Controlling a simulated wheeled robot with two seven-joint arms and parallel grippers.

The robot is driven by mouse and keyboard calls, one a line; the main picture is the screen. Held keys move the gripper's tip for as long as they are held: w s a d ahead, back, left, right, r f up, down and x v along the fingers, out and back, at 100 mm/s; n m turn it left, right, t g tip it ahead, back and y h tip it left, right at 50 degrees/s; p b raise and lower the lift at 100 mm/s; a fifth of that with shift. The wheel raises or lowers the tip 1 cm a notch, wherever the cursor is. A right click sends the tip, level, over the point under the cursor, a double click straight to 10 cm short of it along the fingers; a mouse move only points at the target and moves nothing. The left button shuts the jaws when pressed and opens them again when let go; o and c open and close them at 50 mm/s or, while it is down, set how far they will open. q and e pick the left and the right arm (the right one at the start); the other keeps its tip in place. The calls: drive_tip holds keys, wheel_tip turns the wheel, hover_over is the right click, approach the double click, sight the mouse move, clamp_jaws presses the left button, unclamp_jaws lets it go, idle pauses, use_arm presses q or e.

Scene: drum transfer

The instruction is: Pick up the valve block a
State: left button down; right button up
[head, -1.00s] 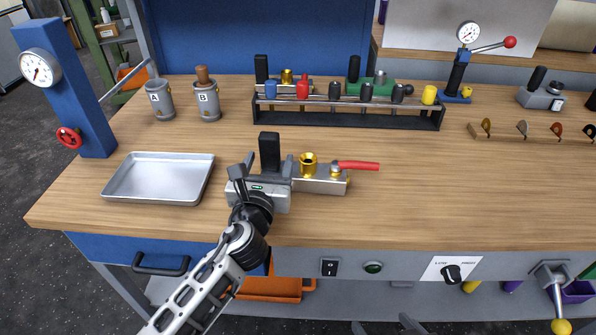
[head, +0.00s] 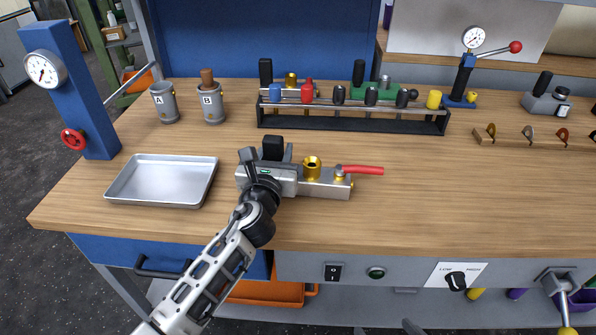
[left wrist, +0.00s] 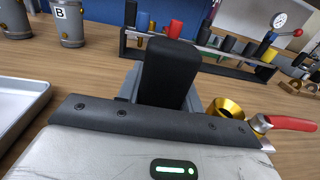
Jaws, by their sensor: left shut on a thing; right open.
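The valve block (head: 325,186) is a silver block with a gold fitting, a red lever and a black upright post (head: 272,146) at its left end. It appears to rest on the wooden bench. My left gripper (head: 269,158) is shut on the black post, and its grey body hides the left part of the block. In the left wrist view the post (left wrist: 168,72) stands upright between the fingers, with the gold fitting (left wrist: 228,107) and red lever (left wrist: 292,123) to its right. My right gripper (head: 386,328) shows only as open fingertips at the bottom edge, apart from the block.
A metal tray (head: 160,181) lies left of the block. Behind stand cups A (head: 164,104) and B (head: 211,106) and a black rack (head: 350,122) of coloured plugs. Two more black-posted blocks stand behind the rack.

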sight(275, 137)
use_arm(q)
drive_tip(key=shift+r, duration=0.25)
drive_tip(key=shift+r+p, duration=0.4)
drive_tip(key=shift+r, duration=0.2)
wheel_tip(275, 137, up, 2)
drive_tip(key=shift+r+p, duration=0.1)
drive_tip(key=shift+p, duration=0.45)
drive_tip(key=s+d+r+p, duration=0.1)
drive_tip(key=s+r, duration=0.3)
drive_tip(key=s, duration=0.3)
drive_tip(key=s+d+r+p, duration=0.1)
drive_tip(key=s+r+p, duration=0.1)
drive_tip(key=s+r, duration=0.3)
drive_tip(key=shift+s+r, duration=0.2)
drive_tip(key=shift+s, duration=0.75)
use_arm(e)
drive_tip(key=shift+s+d+r+n+h, duration=0.1)
drive_tip(key=shift+d+r+n+h, duration=0.1)
drive_tip(key=shift+r, duration=0.25)
drive_tip(key=shift+s+d+r+n+h, duration=0.1)
drive_tip(key=shift+d+r, duration=0.1)
drive_tip(key=shift+r, duration=0.25)
